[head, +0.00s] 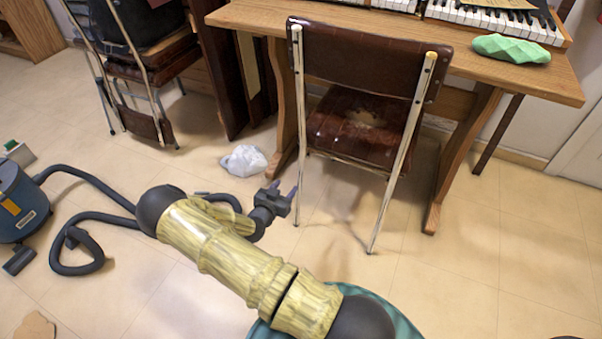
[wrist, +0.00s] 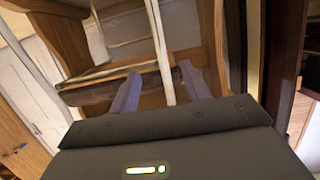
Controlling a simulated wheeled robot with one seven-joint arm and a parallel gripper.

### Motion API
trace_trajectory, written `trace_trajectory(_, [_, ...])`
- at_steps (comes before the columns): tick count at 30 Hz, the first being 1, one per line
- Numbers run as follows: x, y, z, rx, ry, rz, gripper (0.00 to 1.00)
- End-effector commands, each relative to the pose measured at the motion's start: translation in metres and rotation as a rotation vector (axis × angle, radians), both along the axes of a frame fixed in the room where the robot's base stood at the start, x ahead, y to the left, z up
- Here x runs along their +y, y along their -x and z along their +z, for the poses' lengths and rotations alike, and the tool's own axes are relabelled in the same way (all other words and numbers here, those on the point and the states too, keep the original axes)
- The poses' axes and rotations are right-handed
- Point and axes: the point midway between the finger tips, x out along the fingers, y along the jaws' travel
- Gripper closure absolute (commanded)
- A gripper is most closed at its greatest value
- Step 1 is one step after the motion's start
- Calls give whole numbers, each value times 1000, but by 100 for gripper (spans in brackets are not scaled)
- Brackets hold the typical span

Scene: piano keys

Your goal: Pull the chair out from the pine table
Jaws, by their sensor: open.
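The chair (head: 362,62) has a dark brown back and seat on thin metal legs. It stands with its seat under the pine table (head: 250,18), its back facing me. My gripper (head: 286,191) is open, low beside the chair's left near leg. In the wrist view, a pale metal chair tube (wrist: 160,45) runs between the two fingers of my gripper (wrist: 159,72). The fingers are not closed on it; I cannot tell whether either touches it. The table's wooden leg and crossbar show behind it.
A crumpled white bag (head: 244,160) lies on the floor left of the table. A blue vacuum cleaner (head: 18,205) with a dark hose is at the left. Stacked chairs (head: 150,65) stand at the back left. A green object (head: 511,48) and keyboards are on the table. Floor at right is clear.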

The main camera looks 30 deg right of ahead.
Motion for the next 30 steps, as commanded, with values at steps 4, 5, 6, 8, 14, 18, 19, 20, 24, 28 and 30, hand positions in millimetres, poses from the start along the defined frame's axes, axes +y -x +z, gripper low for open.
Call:
trace_trajectory(4, [0, 0, 1, 1, -2, 0, 53])
trace_trajectory(5, [0, 0, 0, 1, -1, -1, 53])
trace_trajectory(6, [-1, -1, 0, 1, -1, -1, 53])
trace_trajectory(8, [-3, -2, -1, 2, -2, -1, 53])
trace_trajectory(14, [-23, -17, -10, 2, -1, -3, 53])
trace_trajectory(18, [-44, -33, -18, 2, -1, -2, 53])
trace_trajectory(19, [-49, -37, -20, 1, -2, -2, 53])
trace_trajectory(20, [-54, -41, -21, 0, -1, -2, 53])
trace_trajectory(24, [-75, -58, -28, -1, -3, -3, 53])
trace_trajectory(28, [-92, -71, -34, 1, -3, -2, 53])
trace_trajectory(30, [-98, -76, -35, 1, -3, -2, 53])
